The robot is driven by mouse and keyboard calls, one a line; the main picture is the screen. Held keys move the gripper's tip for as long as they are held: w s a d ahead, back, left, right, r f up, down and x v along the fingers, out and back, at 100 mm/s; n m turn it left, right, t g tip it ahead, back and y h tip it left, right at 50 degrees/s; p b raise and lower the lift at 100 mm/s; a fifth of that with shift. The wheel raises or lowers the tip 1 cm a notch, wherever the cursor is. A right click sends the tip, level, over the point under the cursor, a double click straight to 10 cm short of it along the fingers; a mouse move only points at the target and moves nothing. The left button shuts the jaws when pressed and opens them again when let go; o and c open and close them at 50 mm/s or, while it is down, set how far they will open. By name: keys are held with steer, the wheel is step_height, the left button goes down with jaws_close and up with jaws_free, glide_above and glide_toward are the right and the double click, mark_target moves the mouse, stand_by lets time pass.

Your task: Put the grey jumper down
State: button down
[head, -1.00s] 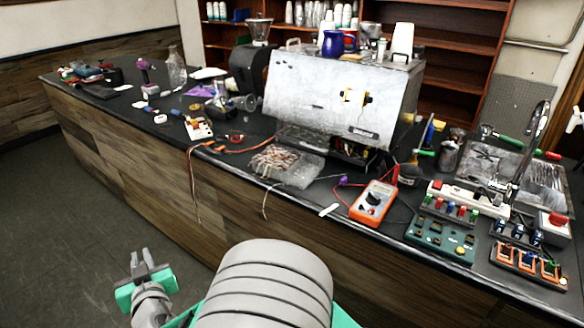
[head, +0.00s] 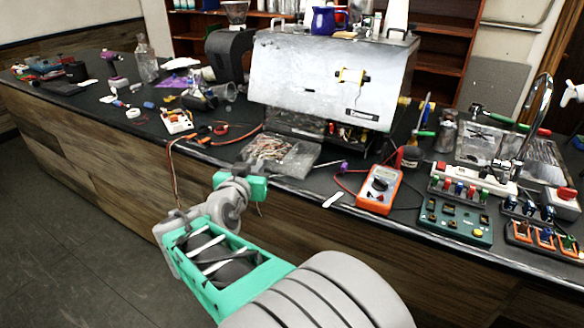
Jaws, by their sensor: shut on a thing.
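My gripper (head: 256,188) is in the middle of the head view, its teal body just in front of the counter's front edge. Its fingertips are turned away and hidden. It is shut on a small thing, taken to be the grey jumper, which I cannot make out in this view. The counter (head: 322,186) runs across behind it. A clear bag of wires (head: 278,155) lies on the counter above and to the right of my gripper in the picture.
An orange multimeter (head: 379,189), a green board (head: 455,220) and a white strip with coloured switches (head: 474,182) stand to the right. A large metal brewer (head: 320,80) stands behind. Small parts crowd the left; a bare strip of counter lies near the front edge.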

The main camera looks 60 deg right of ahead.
steer(key=s+d+r+m+g+h+b, duration=0.1)
steer(key=s+d+m+g, duration=0.1)
steer(key=s+d, duration=0.3)
steer(key=s+d+r+m+g+b, duration=0.1)
steer(key=s+d+r+m+g, duration=0.15)
steer(key=s, duration=0.55)
steer(key=p, duration=0.2)
glide_above(322, 176)
steer(key=shift+n+g, duration=0.25)
steer(key=shift+n, duration=0.1)
steer(key=f, duration=0.9)
steer(key=shift+s+a+f, duration=0.2)
steer(key=shift+a+f, duration=0.15)
steer(key=shift+w+d+f, duration=0.1)
steer(key=shift+d+f, duration=0.1)
steer(key=shift+f, duration=0.1)
steer(key=shift+d+f, duration=0.1)
steer(key=shift+f, duration=1.6)
steer(key=shift+b, duration=0.3)
steer(key=shift+w+f, duration=0.1)
steer(key=shift+f, duration=0.1)
steer(key=c, duration=1.7)
jaws_free()
steer(key=shift+r, duration=0.1)
